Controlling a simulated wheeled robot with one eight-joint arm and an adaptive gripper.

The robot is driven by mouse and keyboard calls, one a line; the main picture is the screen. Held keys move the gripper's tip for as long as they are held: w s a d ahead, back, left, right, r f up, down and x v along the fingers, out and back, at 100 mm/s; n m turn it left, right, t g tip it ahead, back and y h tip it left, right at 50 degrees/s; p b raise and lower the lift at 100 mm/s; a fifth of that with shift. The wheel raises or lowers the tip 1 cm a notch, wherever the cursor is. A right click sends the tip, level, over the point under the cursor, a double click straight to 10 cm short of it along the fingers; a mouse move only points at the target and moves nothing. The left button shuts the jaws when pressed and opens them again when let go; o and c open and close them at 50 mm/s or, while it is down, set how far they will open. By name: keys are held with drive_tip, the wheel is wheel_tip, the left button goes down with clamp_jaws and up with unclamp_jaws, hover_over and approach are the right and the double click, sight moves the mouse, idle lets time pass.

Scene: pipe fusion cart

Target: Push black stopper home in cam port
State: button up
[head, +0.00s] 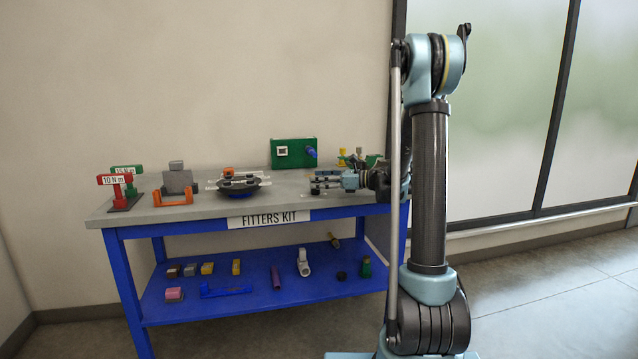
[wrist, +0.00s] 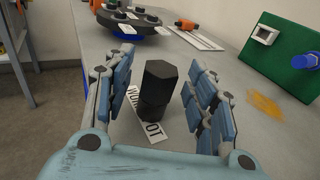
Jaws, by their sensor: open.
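A black six-sided stopper (wrist: 157,84) stands upright on the grey bench top in the wrist view, on or just behind a white printed label (wrist: 147,126). My gripper (wrist: 160,76) is open, with one blue-grey finger on each side of the stopper; gaps show on both sides. In the head view my gripper (head: 326,182) is low over the bench's right part, and its fingers hide the stopper. I cannot tell which opening is the cam port.
A dark round turntable (head: 239,188) with small parts stands left of my gripper. Further left are an orange bracket (head: 173,198), a grey block (head: 177,182) and the red 10 N m sign (head: 116,180). Brass and green fittings (head: 352,158) stand behind my wrist.

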drive_tip(key=f+v, duration=0.1)
drive_tip(key=v, duration=1)
drive_tip(key=s+f+n+g+h, duration=0.1)
drive_tip(key=s+f+n+h, duration=0.3)
drive_tip(key=s, duration=0.6)
drive_tip(key=s+f+n+g+h, duration=0.1)
drive_tip(key=s+n+h, duration=0.4)
drive_tip(key=s, duration=0.5)
drive_tip(key=s+d+f+n+h, duration=0.3)
drive_tip(key=s+d+f+n, duration=0.2)
drive_tip(key=s, duration=0.3)
drive_tip(key=s+d+f+n+h, duration=0.4)
drive_tip(key=s+d+n, duration=0.3)
drive_tip(key=s, duration=0.2)
drive_tip(key=shift+s+f, duration=0.35)
drive_tip(key=shift+f, duration=0.55)
